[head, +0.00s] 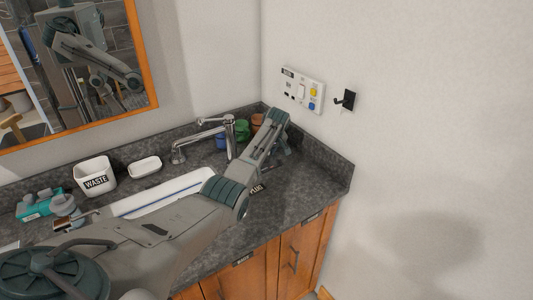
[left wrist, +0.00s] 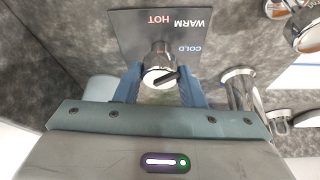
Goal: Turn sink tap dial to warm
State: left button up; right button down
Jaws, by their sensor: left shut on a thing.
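A silver dial (left wrist: 160,62) with a dark slanted bar on its face stands in front of a dark label plate (left wrist: 130,28) reading HOT, WARM and COLD in the left wrist view. The letters appear upside down. I cannot tell for certain which word the bar points at. My left gripper (left wrist: 160,77) is shut on the dial, one blue finger on each side. In the head view my left arm reaches over the counter, and the dial is hidden behind it. The chrome tap (head: 205,131) stands left of the wrist. My right gripper does not show.
A white WASTE cup (head: 95,175), a soap dish (head: 145,167) and teal items (head: 42,203) stand left along the grey counter (head: 310,178). Coloured jars (head: 241,130) are behind the tap. A wall panel (head: 302,90) and black hook (head: 346,100) are on the right.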

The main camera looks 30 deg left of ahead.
pick_arm(q)
jog(key=shift+n+g, duration=0.3)
jog(key=shift+n, duration=0.3)
jog(key=o, duration=1)
jog(key=shift+r+b, duration=0.1)
jog(key=shift+b, duration=0.2)
jog(key=b+v, duration=0.2)
jog(key=v, duration=0.8)
jog(key=shift+d+r, duration=0.2)
jog(key=shift+r, duration=0.1)
